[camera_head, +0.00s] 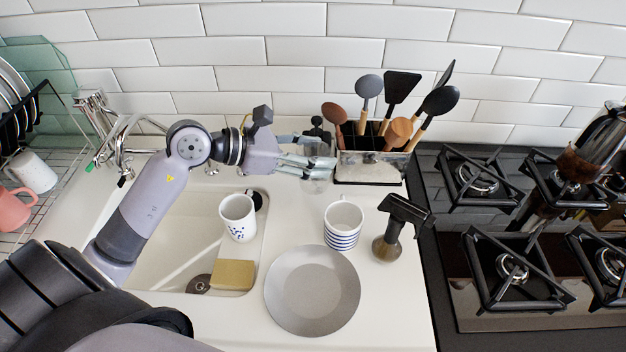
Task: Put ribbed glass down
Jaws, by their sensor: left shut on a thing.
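My left arm comes in from the left over the sink. Its gripper (308,165) points right and is shut on the ribbed glass (319,174), a small clear vessel that is hard to make out between the fingers. The glass is above the back of the white counter (298,211), just left of the utensil holder. I cannot tell whether its base touches the counter. My right gripper is not in view.
The utensil holder (370,168) with several utensils stands close to the right. A striped mug (343,226), a grey plate (312,291) and a spray bottle (387,243) stand in front. A dotted cup (238,217) and sponge (233,275) are at the sink. The gas hob (460,290) is at right.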

